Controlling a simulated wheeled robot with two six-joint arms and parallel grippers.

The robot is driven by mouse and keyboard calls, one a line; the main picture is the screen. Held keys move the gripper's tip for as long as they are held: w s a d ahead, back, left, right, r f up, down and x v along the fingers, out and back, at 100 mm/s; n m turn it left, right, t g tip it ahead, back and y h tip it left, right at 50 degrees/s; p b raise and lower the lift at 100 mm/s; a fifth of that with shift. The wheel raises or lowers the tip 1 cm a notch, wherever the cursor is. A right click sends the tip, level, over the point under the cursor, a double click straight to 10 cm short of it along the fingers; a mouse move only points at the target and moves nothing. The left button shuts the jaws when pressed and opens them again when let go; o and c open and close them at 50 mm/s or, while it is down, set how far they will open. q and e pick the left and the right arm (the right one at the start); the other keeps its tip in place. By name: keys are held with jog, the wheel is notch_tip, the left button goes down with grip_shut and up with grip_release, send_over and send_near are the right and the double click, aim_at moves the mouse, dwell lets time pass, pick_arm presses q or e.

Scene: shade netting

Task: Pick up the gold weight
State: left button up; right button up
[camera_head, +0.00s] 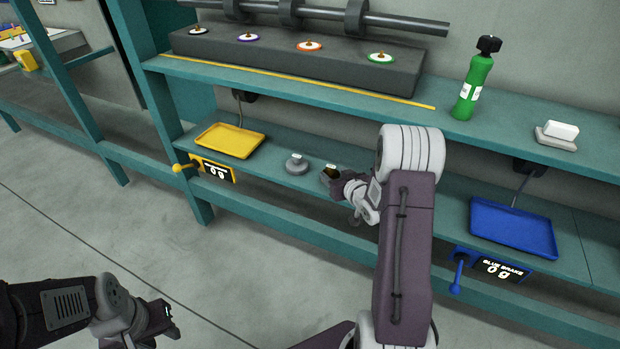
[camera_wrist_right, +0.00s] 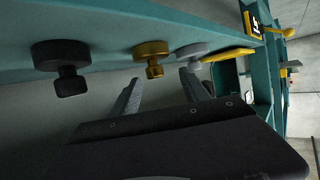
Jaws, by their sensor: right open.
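The gold weight (camera_wrist_right: 151,50), a disc with a knob, is on the lower shelf between a black weight (camera_wrist_right: 60,58) and a silver weight (camera_wrist_right: 191,50) in the right wrist view. My right gripper (camera_wrist_right: 162,90) is open, its two fingers pointing at the gold weight with nothing held between them. In the head view the right gripper (camera_head: 332,180) is at the lower shelf, just right of the silver weight (camera_head: 297,164), and largely hides the gold weight. My left gripper (camera_head: 166,318) is low over the floor, away from the shelf; its jaw opening is unclear.
A yellow tray (camera_head: 230,140) is left of the weights and a blue tray (camera_head: 512,229) is to the right; their displays are at the shelf's front edge. The upper shelf (camera_head: 330,88) overhangs the weights and holds a green bottle (camera_head: 473,82).

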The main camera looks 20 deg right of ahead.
aim_at(331, 170)
jog(key=shift+w+d+f, duration=0.15)
jog(key=shift+w, duration=0.15)
jog(key=shift+b+x, duration=0.6)
jog(key=shift+x, duration=0.6)
jog(key=shift+w+d+f, duration=0.1)
jog(key=shift+w, duration=0.25)
jog(key=b+x, duration=0.1)
jog(key=x, duration=0.1)
jog(key=b+x, duration=0.1)
jog(key=x, duration=0.2)
jog(key=shift+d, duration=0.25)
jog(key=shift+c, duration=0.6)
grip_shut()
